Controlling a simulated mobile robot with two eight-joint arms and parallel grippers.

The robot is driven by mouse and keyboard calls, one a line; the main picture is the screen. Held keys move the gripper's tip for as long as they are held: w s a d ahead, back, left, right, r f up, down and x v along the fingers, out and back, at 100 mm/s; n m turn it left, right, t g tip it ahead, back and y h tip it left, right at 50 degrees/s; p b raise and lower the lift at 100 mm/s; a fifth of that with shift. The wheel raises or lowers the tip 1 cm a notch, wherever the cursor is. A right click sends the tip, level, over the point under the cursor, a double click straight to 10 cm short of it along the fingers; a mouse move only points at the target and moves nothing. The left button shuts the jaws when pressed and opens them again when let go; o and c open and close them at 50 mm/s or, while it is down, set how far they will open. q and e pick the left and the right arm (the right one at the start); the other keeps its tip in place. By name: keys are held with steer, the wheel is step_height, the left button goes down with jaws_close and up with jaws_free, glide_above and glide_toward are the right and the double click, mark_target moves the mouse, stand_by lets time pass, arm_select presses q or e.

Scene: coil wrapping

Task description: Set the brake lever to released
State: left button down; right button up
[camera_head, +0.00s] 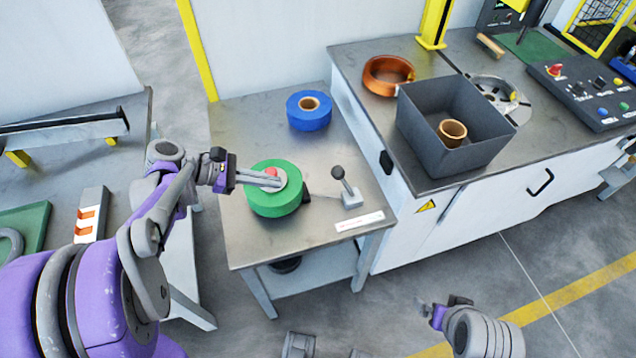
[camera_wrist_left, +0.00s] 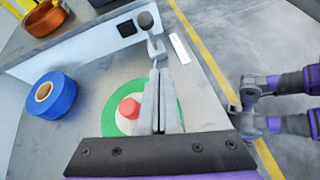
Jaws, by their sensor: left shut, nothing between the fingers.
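The brake lever (camera_head: 345,186) stands on the small steel table, right of a green tape roll (camera_head: 273,201). It has a dark ball knob on a thin rod and a pale base. In the left wrist view the lever (camera_wrist_left: 148,27) is just beyond my fingertips. My left gripper (camera_head: 279,182) is shut and empty, above the green roll and left of the lever. It also shows in the left wrist view (camera_wrist_left: 158,72), its fingers together and pointing toward the lever base. My right gripper (camera_head: 437,311) is low at the right, away from the table; its jaws are unclear.
A blue roll (camera_head: 309,111) lies at the back of the small table. A white label strip (camera_head: 359,221) lies before the lever. A red button (camera_wrist_left: 129,108) sits at the green roll's centre. A grey bin (camera_head: 455,135) and copper coil (camera_head: 388,75) stand on the right bench.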

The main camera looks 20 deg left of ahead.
arm_select(q)
steer(key=shift+w+a+r+n+t+h, duration=0.15)
steer(key=shift+a+n+h, duration=0.1)
steer(key=shift+a+n, duration=0.25)
steer(key=shift+w+a+r+n+t+h, duration=0.15)
steer(key=shift+a+n+h, duration=0.15)
steer(key=shift+a, duration=0.25)
steer(key=shift+f, duration=0.1)
steer(key=d+r+x, duration=0.1)
steer(key=r+x, duration=0.1)
steer(key=x, duration=1.1)
steer(key=shift+w+r, duration=0.2)
steer(key=shift+r, duration=0.05)
